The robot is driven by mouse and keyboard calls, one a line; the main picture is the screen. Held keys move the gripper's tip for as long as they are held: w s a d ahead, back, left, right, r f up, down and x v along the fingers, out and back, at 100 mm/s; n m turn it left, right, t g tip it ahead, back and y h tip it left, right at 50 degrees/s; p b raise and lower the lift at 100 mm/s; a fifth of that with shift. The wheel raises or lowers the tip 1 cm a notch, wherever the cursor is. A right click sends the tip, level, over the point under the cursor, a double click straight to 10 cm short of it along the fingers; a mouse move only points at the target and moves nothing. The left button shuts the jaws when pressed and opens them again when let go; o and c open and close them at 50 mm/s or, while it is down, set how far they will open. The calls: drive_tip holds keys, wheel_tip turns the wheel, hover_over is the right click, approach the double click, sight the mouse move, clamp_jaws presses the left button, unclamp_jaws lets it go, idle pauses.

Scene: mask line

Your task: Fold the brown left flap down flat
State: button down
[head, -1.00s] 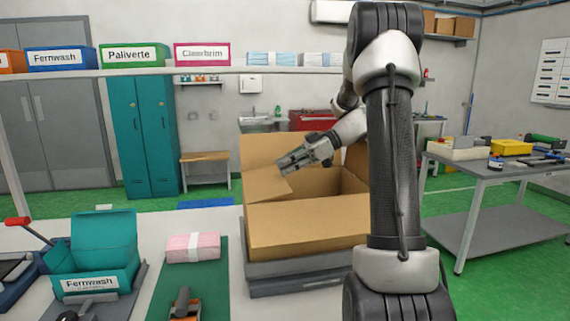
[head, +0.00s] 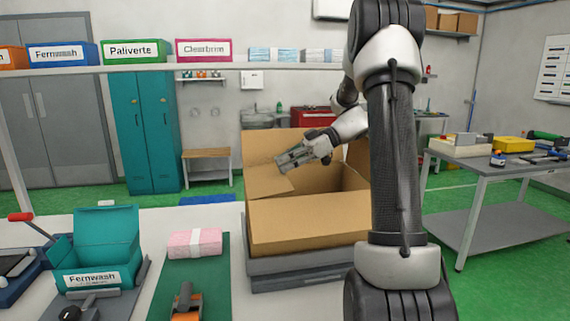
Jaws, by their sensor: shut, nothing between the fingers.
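The open brown cardboard box (head: 308,222) stands in the middle of the head view. Its left flap (head: 266,184) leans inward over the left part of the opening; I cannot tell whether it is fully level. My gripper (head: 281,162) is shut and empty, reaching in from the right with its fingertips just over or against this flap. Whether they touch it is unclear. The back flap (head: 258,145) stands up behind the gripper. The right part of the box is partly hidden by my arm.
The box rests on a grey platform (head: 285,283). To its left are a pink pack (head: 195,242) on a green mat (head: 205,288) and an open teal box (head: 100,240). A tool table (head: 500,170) stands at the right. A shelf rail (head: 210,67) crosses behind.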

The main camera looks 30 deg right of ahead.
drive_tip(key=v, duration=1.1)
drive_tip(key=w+a+r+g+h, duration=0.1)
drive_tip(key=a+r+g+h, duration=0.1)
drive_tip(key=a+r+h, duration=0.4)
drive_tip(key=shift+y, duration=0.4)
drive_tip(key=x, duration=0.7)
drive_tip(key=shift+w+a, duration=0.1)
drive_tip(key=shift+w, duration=0.35)
wheel_tip(320, 180, down, 4)
drive_tip(key=shift+r, duration=0.2)
drive_tip(key=shift+f, duration=0.55)
